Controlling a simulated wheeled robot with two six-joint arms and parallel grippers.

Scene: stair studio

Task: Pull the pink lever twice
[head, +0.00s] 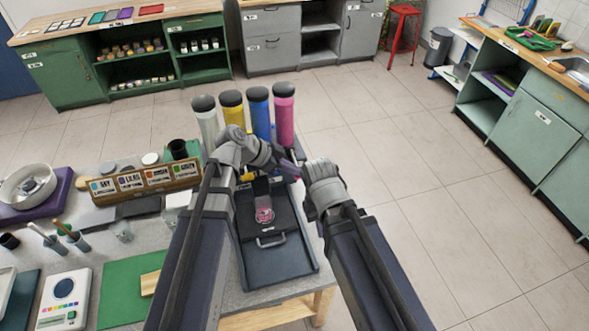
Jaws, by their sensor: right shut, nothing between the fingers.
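A dispenser stands ahead of me with white, yellow, blue and pink tubes; the pink tube (284,118) is at the right end. Its pink lever is not clearly made out; my grippers and wrists cover the area below the tubes. A small clear cup (264,216) with pink in it stands on the dark tray (281,264) below. My right gripper (291,169) is shut and empty, just below the pink tube; whether it touches the lever cannot be told. My left wrist is bent in front of the white and yellow tubes, and its fingers are not clear.
Left of the dispenser are a wooden label rack (146,181), a green mat (122,300), a scale (64,300) and a brush cup (72,238). A red stool (403,32) and green cabinets (530,125) stand beyond. The floor at right is clear.

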